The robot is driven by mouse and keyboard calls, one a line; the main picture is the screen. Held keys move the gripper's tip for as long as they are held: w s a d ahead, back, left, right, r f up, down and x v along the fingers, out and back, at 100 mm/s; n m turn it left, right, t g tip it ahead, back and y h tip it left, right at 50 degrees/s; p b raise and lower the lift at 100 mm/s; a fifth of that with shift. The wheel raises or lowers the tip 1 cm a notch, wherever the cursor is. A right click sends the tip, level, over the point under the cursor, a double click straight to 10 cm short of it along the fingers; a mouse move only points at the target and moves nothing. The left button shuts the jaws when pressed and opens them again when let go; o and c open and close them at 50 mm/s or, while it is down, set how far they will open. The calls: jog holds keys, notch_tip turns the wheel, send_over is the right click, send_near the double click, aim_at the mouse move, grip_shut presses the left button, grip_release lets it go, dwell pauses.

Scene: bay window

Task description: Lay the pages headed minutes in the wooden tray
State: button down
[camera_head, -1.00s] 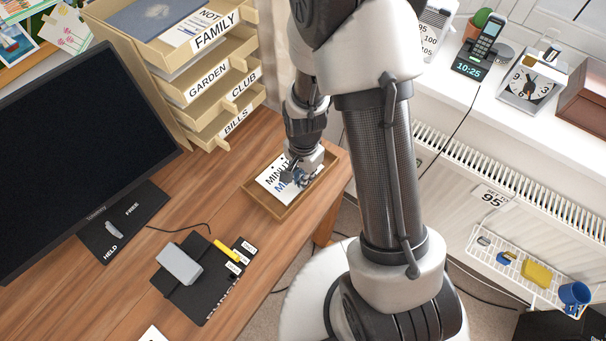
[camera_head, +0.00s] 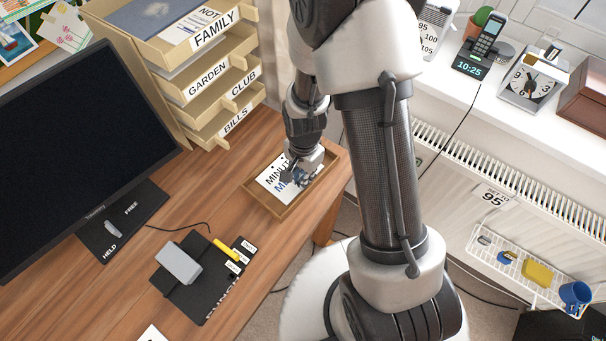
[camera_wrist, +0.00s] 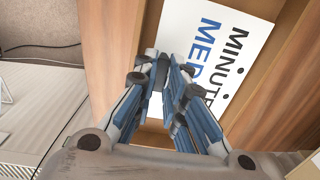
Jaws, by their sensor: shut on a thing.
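The white pages headed "MINUT…" in black, with blue lettering below, lie within the outline of the wooden tray (camera_head: 317,185) in the head view; the pages (camera_head: 271,180) look nearly flat, and I cannot tell if they rest fully on the tray floor. In the wrist view the pages (camera_wrist: 222,38) show dark dots along one side. My gripper (camera_head: 291,178) is down inside the tray, shut on the pages at one edge. In the wrist view my gripper (camera_wrist: 178,80) has its blue-grey fingers close together over the sheet and hides part of it.
A stack of labelled drawers (camera_head: 215,85) stands behind the tray. A monitor (camera_head: 80,150) fills the desk's left side. A black organiser with a grey block (camera_head: 179,263) lies nearer. The tray sits close to the desk's right edge. Bare desk lies left of the tray.

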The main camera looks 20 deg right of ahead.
jog(key=c, duration=1.6)
grip_release()
jog(key=shift+o, duration=0.2)
jog(key=shift+r, duration=0.1)
jog(key=shift+r+p, duration=2.8)
jog(key=shift+r, duration=0.6)
